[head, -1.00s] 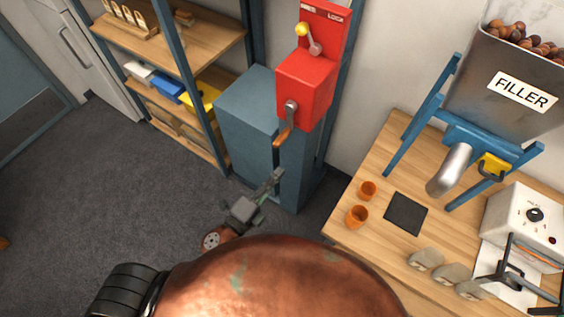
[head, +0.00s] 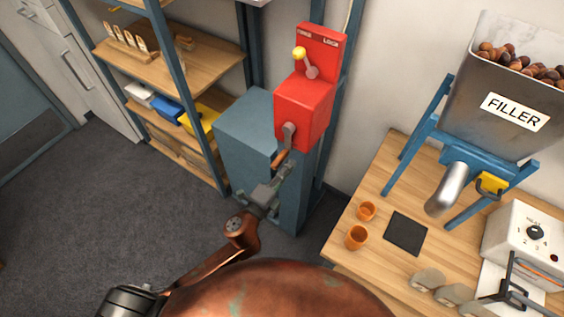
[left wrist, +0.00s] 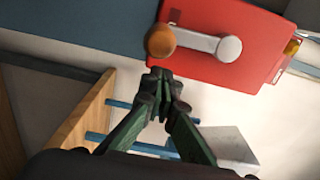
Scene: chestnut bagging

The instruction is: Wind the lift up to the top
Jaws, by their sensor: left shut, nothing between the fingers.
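The red winch box (head: 303,108) sits on a blue-grey post. Its crank (head: 288,132) hangs down from the front and ends in a wooden handle (head: 279,158). Above is a small lever with a yellow knob (head: 299,53) by a "LOCK" label. My left gripper (head: 286,172) is shut and empty, just below the wooden handle. In the left wrist view the closed fingertips (left wrist: 160,82) point at the round end of the wooden handle (left wrist: 160,41), with the grey crank arm (left wrist: 205,44) beside it. Whether they touch cannot be told. My right gripper is not in view.
A blue-grey cabinet (head: 247,125) stands left of the post, and shelves (head: 165,63) stand further left. At right, a wooden table (head: 361,275) holds orange cups (head: 357,237), a dark pad (head: 405,233) and the filler (head: 497,82). The floor at left is clear.

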